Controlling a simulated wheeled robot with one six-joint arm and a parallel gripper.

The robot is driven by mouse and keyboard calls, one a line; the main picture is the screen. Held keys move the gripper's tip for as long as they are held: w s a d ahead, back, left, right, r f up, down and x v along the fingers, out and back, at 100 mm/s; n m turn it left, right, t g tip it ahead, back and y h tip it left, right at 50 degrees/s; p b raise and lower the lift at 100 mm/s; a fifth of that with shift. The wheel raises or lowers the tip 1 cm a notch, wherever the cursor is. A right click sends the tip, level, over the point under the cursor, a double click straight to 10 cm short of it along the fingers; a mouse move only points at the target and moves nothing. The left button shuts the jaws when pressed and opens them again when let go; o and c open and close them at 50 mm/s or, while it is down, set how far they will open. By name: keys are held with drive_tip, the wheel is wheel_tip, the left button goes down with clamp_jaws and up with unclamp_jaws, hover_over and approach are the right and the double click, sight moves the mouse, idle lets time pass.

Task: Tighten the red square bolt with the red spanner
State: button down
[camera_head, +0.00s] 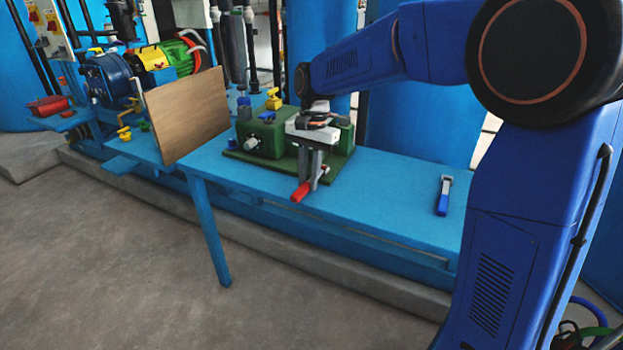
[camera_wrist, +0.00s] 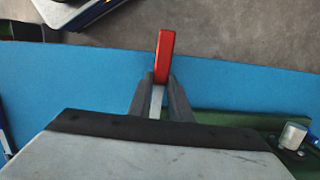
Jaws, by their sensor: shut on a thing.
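My gripper (camera_head: 309,177) hangs over the blue table, at the front of the green machine (camera_head: 263,138). It is shut on the red spanner (camera_head: 300,192), whose red end sticks out towards the table's front edge. In the wrist view the gripper's fingers (camera_wrist: 160,100) close around the spanner's grey shaft, and its red handle (camera_wrist: 165,58) points to the top of the picture. The spanner's other end is hidden behind the gripper body. I cannot make out the red square bolt in either view. I cannot tell whether the spanner touches the machine.
A blue-handled tool (camera_head: 443,197) lies on the right part of the blue table (camera_head: 395,205). A silver round fitting (camera_head: 251,143) juts from the machine, left of my gripper; the wrist view shows it at the right (camera_wrist: 292,136). A wooden board (camera_head: 188,113) stands at the left.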

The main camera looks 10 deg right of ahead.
drive_tip(key=shift+w, duration=0.1)
drive_tip(key=shift+r, duration=0.1)
idle(0.5)
drive_tip(key=shift+r, duration=2.4)
